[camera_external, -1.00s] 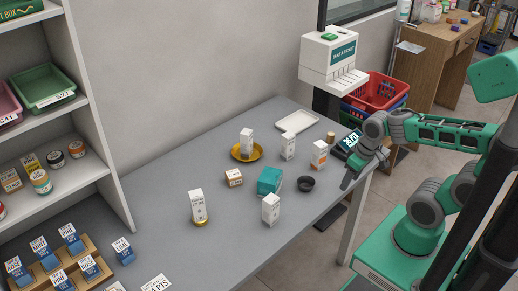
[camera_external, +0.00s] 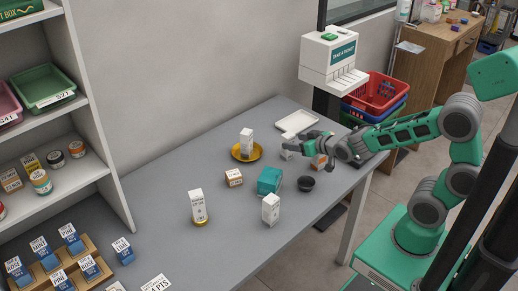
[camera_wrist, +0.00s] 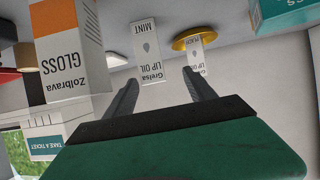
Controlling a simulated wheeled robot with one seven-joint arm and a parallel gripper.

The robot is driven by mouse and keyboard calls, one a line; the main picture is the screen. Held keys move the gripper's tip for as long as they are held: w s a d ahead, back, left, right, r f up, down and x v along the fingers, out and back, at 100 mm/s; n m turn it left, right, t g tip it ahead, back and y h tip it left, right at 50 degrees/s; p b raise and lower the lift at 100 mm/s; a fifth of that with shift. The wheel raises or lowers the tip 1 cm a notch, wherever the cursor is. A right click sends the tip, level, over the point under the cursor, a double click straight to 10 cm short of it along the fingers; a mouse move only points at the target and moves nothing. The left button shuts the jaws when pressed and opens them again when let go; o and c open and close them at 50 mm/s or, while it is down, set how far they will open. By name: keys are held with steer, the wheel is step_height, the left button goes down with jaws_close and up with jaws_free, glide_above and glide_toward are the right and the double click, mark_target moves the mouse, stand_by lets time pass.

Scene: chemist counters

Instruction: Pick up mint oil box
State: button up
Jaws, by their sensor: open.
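The mint oil box (camera_wrist: 152,55) is a slim white carton marked MINT and LIP OIL. In the wrist view, where the table is at the top, it shows between and beyond my two spread fingers, nearer the left one. My gripper (camera_wrist: 160,76) is open and nothing is held in it. In the external view my gripper (camera_external: 303,143) is over the back right of the table, right at the mint oil box (camera_external: 286,155), and partly hides it. I cannot tell whether a finger touches the box.
An orange-and-white Gloss box (camera_external: 319,162) stands close beside my gripper, partly hidden. A yellow dish (camera_external: 256,154) holds another white lip oil box (camera_external: 246,140). A teal box (camera_external: 269,180), black bowl (camera_external: 306,184) and white tray (camera_external: 297,121) are nearby.

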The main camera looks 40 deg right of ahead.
mark_target(283, 135)
steer(key=shift+w+d+f+t, duration=0.15)
steer(key=shift+w+d+t, duration=0.3)
steer(key=shift+w, duration=0.45)
steer(key=x, duration=0.6)
steer(key=shift+w+d+p, duration=0.35)
steer(key=shift+w+d, duration=0.05)
jaws_close()
